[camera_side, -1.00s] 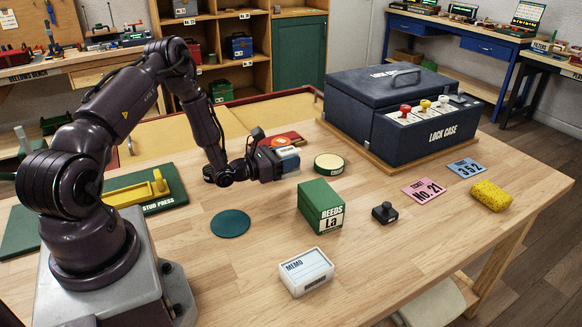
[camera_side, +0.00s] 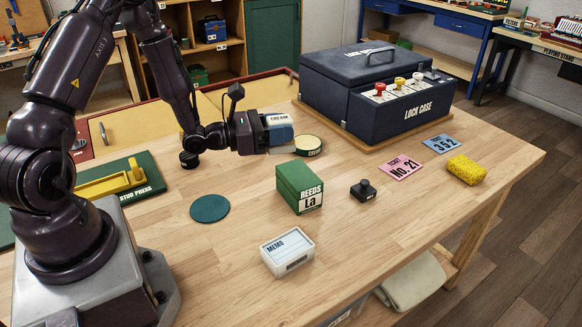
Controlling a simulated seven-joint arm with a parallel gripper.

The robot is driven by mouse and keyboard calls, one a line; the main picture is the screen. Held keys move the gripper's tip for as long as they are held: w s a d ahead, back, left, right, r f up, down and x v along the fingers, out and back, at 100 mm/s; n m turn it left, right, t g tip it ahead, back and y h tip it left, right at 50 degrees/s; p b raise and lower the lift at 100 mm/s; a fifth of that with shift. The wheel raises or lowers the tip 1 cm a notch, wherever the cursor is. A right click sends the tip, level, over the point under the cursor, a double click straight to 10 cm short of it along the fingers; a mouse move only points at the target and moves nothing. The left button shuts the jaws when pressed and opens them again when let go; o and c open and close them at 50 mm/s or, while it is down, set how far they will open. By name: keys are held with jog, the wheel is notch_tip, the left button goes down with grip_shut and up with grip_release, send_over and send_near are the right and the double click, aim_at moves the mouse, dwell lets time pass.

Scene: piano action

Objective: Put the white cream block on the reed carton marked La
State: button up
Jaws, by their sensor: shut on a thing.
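My gripper (camera_side: 278,136) points to the right above the table, behind the reed carton in this view. It is shut on a small block (camera_side: 279,119) with a white top that reads CREAM; its blue front may be a jaw or part of the block, I cannot tell. The green reed carton (camera_side: 292,182) stands upright on the table, with a white label reading REEDS La. Its top is bare. The block is above and slightly left of the carton in the picture, apart from it.
A round tin (camera_side: 308,146) sits just right of the gripper. A dark lock case (camera_side: 375,95) stands behind it. A black stamp (camera_side: 364,190), a memo box (camera_side: 287,252) and a teal disc (camera_side: 210,209) lie around the carton. Ticket cards and a yellow sponge (camera_side: 466,169) are farther right.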

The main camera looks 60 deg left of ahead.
jog(key=w+d+h, duration=0.1)
jog(key=w+d, duration=0.1)
jog(key=w, duration=0.2)
send_over(299, 174)
jog(key=shift+m, duration=0.4)
notch_tip(299, 174, down, 8)
jog(key=shift+r, duration=0.25)
jog(key=shift+f, duration=0.1)
jog(key=o, duration=1)
jog(key=shift+c, duration=0.2)
